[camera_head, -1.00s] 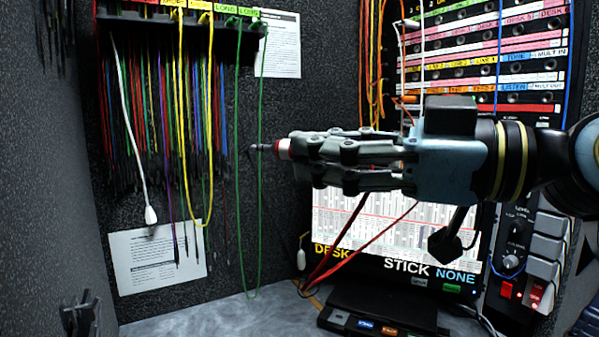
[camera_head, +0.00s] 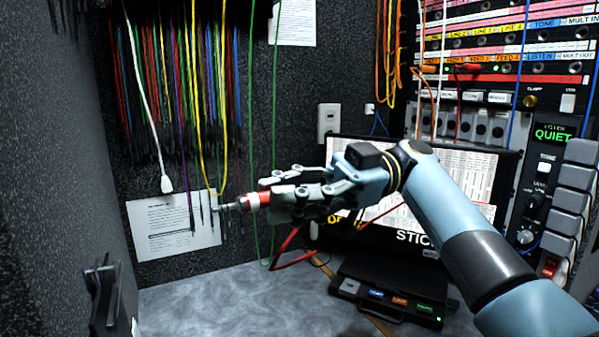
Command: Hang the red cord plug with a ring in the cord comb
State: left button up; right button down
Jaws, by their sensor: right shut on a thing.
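My right gripper (camera_head: 272,194) is shut on the red plug (camera_head: 255,200), whose metal tip points left. The red cord (camera_head: 290,245) loops below the gripper. I cannot make out the ring clearly. The plug is in front of the dark wall, right of the hanging cords (camera_head: 165,80) and near a white sheet. The cord comb itself is above the top edge of the picture; only cords hanging from it show.
A white printed sheet (camera_head: 175,225) is on the wall behind the plug tip. A green cord (camera_head: 252,130) hangs close by. A screen (camera_head: 470,180), patch panel (camera_head: 490,40) and button box (camera_head: 390,290) are at the right. The grey counter (camera_head: 220,300) is clear at front left.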

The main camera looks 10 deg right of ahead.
jog(key=shift+w+a+f+n+g+h, duration=0.25)
jog(key=shift+f+n+g, duration=0.2)
jog(key=shift+g, duration=0.35)
jog(key=shift+s+f, duration=0.1)
jog(key=shift+f, duration=0.1)
jog(key=s+d+f+m+t+y, duration=0.1)
jog(key=s+d+f+m+t, duration=0.4)
jog(key=f, duration=0.5)
jog(key=s+d+f+m+t, duration=0.2)
jog(key=s+d+f+t, duration=0.3)
jog(key=f, duration=0.5)
jog(key=w+d+r+m+t+h, duration=0.2)
jog(key=w+r+m+t+h, duration=0.1)
jog(key=r, duration=0.6)
jog(key=w+d+r+m+t+h, duration=0.3)
jog(key=w+r+m+t+h, duration=0.1)
jog(key=r+m+t, duration=0.3)
jog(key=shift+r+t+h, duration=0.85)
jog(key=shift+r+t, duration=0.3)
jog(key=shift+t, duration=0.45)
